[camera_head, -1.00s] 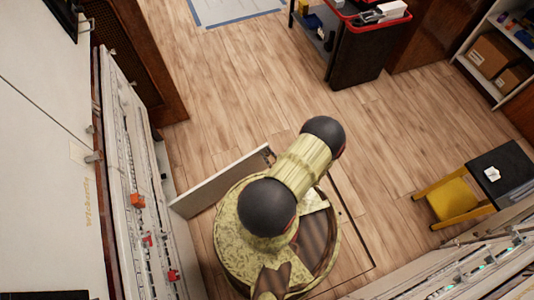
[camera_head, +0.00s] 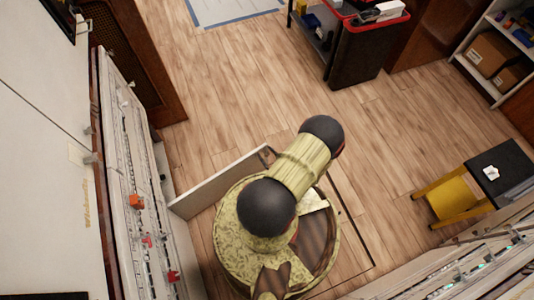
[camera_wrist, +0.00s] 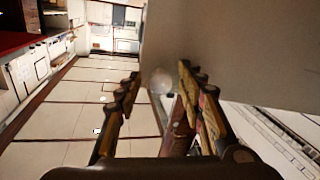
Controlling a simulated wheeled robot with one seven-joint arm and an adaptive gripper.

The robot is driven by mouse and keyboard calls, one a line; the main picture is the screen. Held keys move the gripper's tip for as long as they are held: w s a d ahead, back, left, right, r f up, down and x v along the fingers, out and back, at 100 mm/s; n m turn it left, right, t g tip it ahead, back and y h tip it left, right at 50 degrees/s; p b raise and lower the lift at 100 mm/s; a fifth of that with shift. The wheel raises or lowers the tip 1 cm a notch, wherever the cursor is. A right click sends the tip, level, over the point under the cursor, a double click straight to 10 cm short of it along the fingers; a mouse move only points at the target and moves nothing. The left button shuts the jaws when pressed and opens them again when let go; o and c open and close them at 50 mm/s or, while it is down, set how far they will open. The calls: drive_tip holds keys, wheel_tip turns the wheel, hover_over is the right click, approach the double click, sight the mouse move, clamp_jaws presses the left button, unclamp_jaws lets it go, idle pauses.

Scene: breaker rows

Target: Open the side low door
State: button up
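The low door (camera_head: 215,183) is a pale, flat panel. In the head view it stands swung out from the cabinet row on the left, its far end beside my arm. In the wrist view a large plain grey panel (camera_wrist: 235,50), which looks like this door, fills the upper right. My gripper (camera_wrist: 160,80) shows there with its two fingers spread apart, and the panel's edge appears between and beyond them. I cannot tell whether a finger touches it. My arm hides the gripper in the head view.
A breaker row (camera_head: 135,190) with orange and red switches runs along the left. Another panel row (camera_head: 480,265) is at the lower right. A black-topped table with yellow legs (camera_head: 500,165) stands right. A dark cart with red trim (camera_head: 355,60) is at the top. The wood floor between is clear.

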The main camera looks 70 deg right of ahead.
drive_tip(key=shift+r, duration=4.8)
